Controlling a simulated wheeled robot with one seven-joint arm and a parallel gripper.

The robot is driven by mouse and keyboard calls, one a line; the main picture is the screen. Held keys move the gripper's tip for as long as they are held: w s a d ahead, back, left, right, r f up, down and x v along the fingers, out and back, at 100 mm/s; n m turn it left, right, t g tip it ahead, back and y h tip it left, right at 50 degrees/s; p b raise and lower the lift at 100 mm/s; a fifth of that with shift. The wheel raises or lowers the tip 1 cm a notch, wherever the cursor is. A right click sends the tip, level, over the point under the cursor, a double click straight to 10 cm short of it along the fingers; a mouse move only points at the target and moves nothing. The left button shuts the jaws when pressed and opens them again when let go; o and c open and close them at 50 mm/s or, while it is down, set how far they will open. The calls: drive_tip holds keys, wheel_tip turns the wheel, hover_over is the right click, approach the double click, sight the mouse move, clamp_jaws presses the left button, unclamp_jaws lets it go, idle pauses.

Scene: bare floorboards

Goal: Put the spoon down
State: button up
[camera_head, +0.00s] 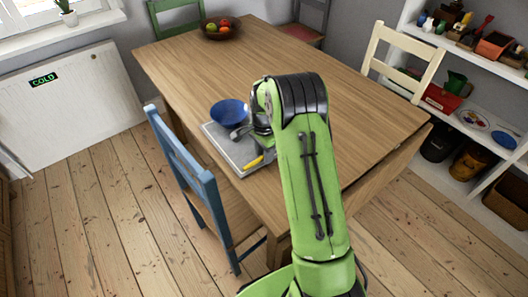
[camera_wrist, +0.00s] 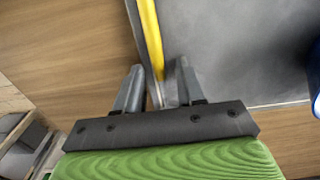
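A thin yellow handle (camera_head: 253,162), which I take to be the spoon's, shows at the front edge of the grey tray (camera_head: 222,143) on the wooden table. In the wrist view the yellow handle (camera_wrist: 151,38) runs along the tray's edge and reaches between my fingertips. My gripper (camera_wrist: 160,66) is open, with its fingers apart and a gap visible beside the handle. The rest of the spoon is hard to make out. In the head view my arm hides most of my gripper (camera_head: 252,138).
A blue bowl (camera_head: 229,113) stands on the tray beside my gripper; its edge shows at the right in the wrist view (camera_wrist: 315,80). A blue chair (camera_head: 196,185) stands at the near left. A fruit bowl (camera_head: 221,32) sits at the far end. The table's middle is clear.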

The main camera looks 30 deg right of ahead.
drive_tip(key=shift+r, duration=0.1)
drive_tip(key=s+a+r+n+t+p, duration=0.1)
drive_tip(key=s+r+p, duration=0.1)
drive_tip(key=r, duration=0.7)
drive_tip(key=s+a+r+n+p, duration=0.1)
drive_tip(key=a+r+n+p, duration=0.1)
drive_tip(key=r, duration=0.8)
drive_tip(key=s+a+r+n+t, duration=0.2)
drive_tip(key=s+a+r+n, duration=0.15)
drive_tip(key=s, duration=0.45)
drive_tip(key=s+a+r+n+t, duration=0.1)
drive_tip(key=s+a+r+n, duration=0.1)
drive_tip(key=s+r+n, duration=0.45)
drive_tip(key=s+a+f+n+t, duration=0.1)
drive_tip(key=s+a+f+n, duration=0.1)
drive_tip(key=s, duration=0.9)
drive_tip(key=shift+s+f+n+t, duration=0.15)
drive_tip(key=shift+f+n+t, duration=0.15)
drive_tip(key=shift+f, duration=0.2)
drive_tip(key=shift+a, duration=0.1)
